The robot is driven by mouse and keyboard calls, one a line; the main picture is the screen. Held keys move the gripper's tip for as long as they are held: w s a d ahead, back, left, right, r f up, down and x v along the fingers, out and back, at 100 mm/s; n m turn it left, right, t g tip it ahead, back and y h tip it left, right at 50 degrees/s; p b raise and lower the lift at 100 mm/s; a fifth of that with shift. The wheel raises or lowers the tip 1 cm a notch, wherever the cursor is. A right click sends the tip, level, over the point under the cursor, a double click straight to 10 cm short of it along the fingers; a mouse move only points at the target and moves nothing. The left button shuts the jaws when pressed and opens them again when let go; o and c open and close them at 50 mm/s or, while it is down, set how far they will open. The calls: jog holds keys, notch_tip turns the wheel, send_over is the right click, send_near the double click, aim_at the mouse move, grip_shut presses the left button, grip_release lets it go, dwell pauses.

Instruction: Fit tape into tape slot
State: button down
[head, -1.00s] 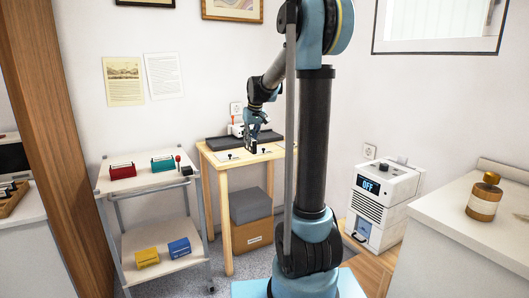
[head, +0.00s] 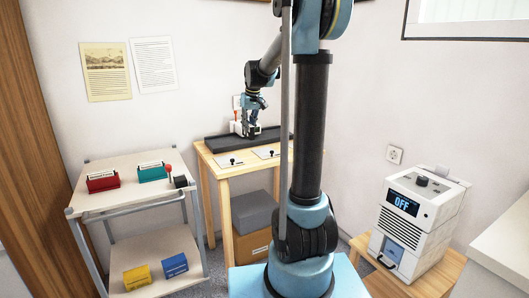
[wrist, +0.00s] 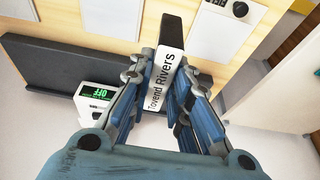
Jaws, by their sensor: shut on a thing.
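My gripper (wrist: 172,105) is shut on a dark, slim block with a white label reading "Tovend Rivers", which I take as the tape (wrist: 170,65). The label faces the wrist camera. In the head view my gripper (head: 250,122) points down over the back of the wooden table, near the black tray. A small white device (wrist: 93,98) with a green "OFF" display is left of the tape in the wrist view. It is largely hidden behind the gripper in the head view. I cannot make out a tape slot.
The wooden table (head: 222,172) carries a long black tray (head: 215,144) and white plates with black knobs (head: 232,161). A shelf cart (head: 104,201) with red, teal, yellow and blue boxes stands left. A white machine (head: 412,212) reading "OFF" stands right.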

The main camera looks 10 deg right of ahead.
aim_at(250, 135)
jog(key=f, duration=0.5)
jog(key=shift+w+d+f, duration=0.2)
jog(key=shift+d, duration=0.05)
jog(key=shift+f, duration=2.15)
jog(key=shift+s, duration=0.1)
jog(key=c, duration=1.5)
grip_release()
